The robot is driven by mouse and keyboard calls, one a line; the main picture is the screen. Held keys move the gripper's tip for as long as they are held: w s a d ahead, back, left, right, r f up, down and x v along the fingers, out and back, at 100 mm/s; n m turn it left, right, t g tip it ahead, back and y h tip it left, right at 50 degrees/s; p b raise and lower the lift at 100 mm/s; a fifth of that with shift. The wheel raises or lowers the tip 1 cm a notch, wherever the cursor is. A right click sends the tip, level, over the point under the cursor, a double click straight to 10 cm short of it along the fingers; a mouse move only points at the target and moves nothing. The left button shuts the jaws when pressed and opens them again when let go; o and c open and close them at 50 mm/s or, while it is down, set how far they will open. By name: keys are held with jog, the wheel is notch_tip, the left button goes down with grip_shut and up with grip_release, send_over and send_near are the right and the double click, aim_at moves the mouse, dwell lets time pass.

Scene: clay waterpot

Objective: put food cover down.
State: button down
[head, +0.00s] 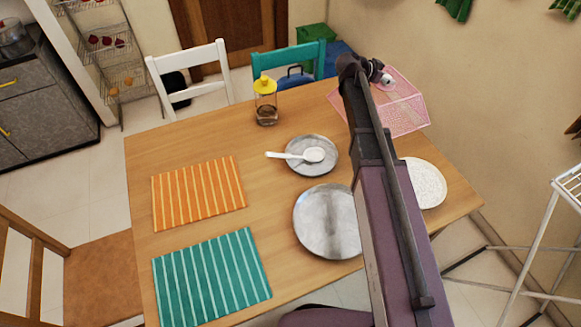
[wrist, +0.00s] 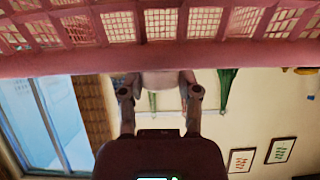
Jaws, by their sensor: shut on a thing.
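The food cover (head: 405,105) is pink with mesh panels and shows at the far right corner of the table (head: 265,190). In the wrist view the cover (wrist: 150,28) fills the top as a pink lattice band. My gripper (wrist: 160,82) is shut on a pale pink piece of the cover between its two fingertips.
A metal plate (head: 320,235), a smaller plate with a white spoon (head: 312,155), a speckled white plate (head: 427,185) and a yellow-lidded jar (head: 266,105) stand on the table. Orange (head: 198,193) and teal (head: 210,275) mats lie left. White (head: 190,75) and teal (head: 288,62) chairs stand behind.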

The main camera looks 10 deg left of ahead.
jog(key=shift+f, duration=0.1)
dwell(0.4)
notch_tip(320, 180, down, 6)
jog(key=b, duration=0.6)
jog(key=shift+f+b, duration=0.15)
jog(key=shift+b, duration=0.15)
jog(key=shift+f+b, duration=1.75)
jog(key=shift+f, duration=0.2)
jog(key=shift+c, duration=1.6)
grip_release()
jog(key=shift+r, duration=0.2)
